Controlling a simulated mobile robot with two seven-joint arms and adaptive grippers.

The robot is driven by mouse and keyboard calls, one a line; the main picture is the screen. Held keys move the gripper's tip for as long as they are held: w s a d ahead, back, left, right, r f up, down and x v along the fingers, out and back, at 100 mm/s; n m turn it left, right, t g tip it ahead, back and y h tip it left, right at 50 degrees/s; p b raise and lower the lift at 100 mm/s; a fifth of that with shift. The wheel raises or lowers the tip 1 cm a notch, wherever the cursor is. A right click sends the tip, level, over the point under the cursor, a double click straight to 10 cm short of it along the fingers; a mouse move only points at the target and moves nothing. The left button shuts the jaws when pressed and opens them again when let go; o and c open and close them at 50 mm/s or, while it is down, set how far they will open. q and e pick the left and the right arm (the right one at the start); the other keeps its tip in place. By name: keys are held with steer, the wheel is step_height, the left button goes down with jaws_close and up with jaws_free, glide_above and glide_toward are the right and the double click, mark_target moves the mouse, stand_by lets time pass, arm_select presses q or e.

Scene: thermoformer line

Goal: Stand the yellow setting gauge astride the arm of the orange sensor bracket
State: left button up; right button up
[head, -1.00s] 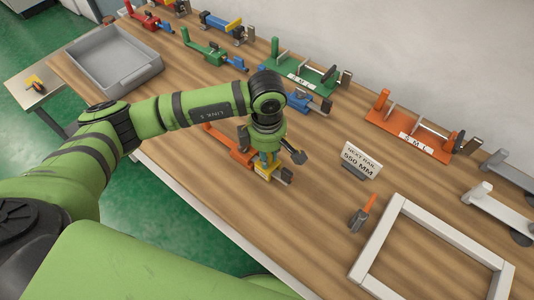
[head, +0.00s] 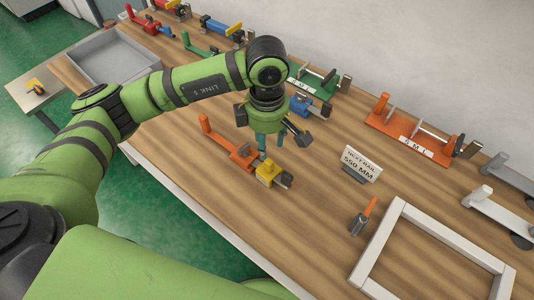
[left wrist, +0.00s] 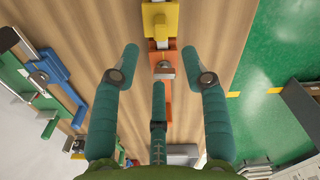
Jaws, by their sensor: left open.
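The yellow setting gauge (head: 267,172) sits across the arm of the orange sensor bracket (head: 240,158), near its grey end, in the head view. It looks upright and level there. In the left wrist view the yellow gauge (left wrist: 159,18) is at the top edge, partly cut off, with the orange bracket (left wrist: 164,60) running below it. My left gripper (head: 262,150) is open and empty, above and behind the gauge and clear of it. Its spread fingers (left wrist: 160,85) show in the left wrist view over the bracket. My right gripper is in neither view.
A blue bracket (head: 309,106) and a green one (head: 318,80) stand behind the gripper. A sign (head: 361,163), an orange-handled tool (head: 363,216) and a white frame (head: 381,236) are to the right. A grey bin (head: 112,58) is at the back left.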

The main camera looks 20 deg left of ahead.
arm_select(q)
step_height(320, 180, up, 6)
steer(key=shift+f+b, duration=0.25)
steer(key=shift+b, duration=0.2)
